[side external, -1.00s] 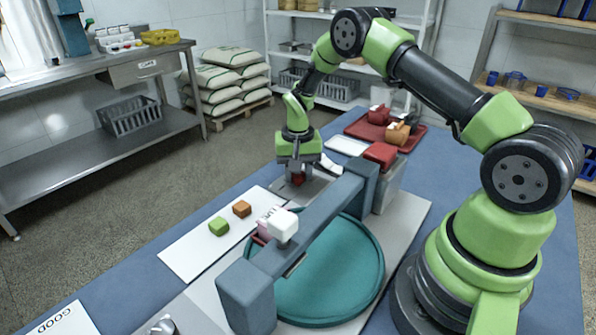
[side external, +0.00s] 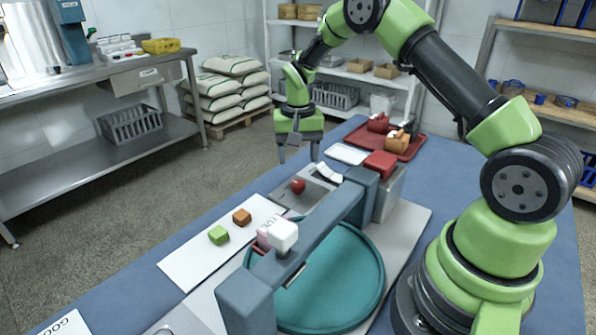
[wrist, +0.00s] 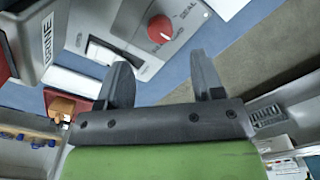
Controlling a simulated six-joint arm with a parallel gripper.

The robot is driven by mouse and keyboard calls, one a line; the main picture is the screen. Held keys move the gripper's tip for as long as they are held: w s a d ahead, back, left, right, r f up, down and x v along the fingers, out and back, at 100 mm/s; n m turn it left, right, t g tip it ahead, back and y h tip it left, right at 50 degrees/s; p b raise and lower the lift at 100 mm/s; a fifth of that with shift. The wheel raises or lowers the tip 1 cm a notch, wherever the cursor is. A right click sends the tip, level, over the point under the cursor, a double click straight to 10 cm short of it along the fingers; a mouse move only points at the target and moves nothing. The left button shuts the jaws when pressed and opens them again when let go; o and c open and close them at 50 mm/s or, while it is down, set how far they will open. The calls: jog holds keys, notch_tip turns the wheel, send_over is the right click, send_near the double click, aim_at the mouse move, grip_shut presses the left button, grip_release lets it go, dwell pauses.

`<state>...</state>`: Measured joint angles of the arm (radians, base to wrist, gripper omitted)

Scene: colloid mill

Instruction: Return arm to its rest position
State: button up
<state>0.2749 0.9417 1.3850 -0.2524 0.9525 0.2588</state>
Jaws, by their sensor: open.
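My gripper (side external: 299,152) is open and empty in the side view, raised above the far edge of the blue table (side external: 410,190). Its two fingers also show apart in the wrist view (wrist: 162,82). A red knob (side external: 298,186) sits on a grey panel (side external: 312,197) below and in front of my gripper. In the wrist view the knob (wrist: 160,29) stands clear of the fingers, with nothing between them.
A red tray (side external: 412,150) holds items at the back. The air around my gripper is clear.

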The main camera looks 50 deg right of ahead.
jog(key=shift+r, duration=1.3)
jog(key=s+a+r+n+t, duration=0.15)
jog(key=s+a+r, duration=0.25)
jog(key=r, duration=0.4)
jog(key=s+a+r+n+t, duration=0.1)
jog(key=s+a+r+t, duration=0.15)
jog(key=r, duration=0.55)
jog(key=s+a+r+n+t+y, duration=0.1)
jog(key=s+a, duration=0.2)
jog(key=s, duration=0.5)
jog(key=s+a+r+n+t+y, duration=0.1)
jog(key=s+a+r+t, duration=0.1)
jog(key=s, duration=0.6)
jog(key=shift+s+a, duration=0.2)
jog(key=shift+a, duration=0.65)
jog(key=shift+n, duration=0.25)
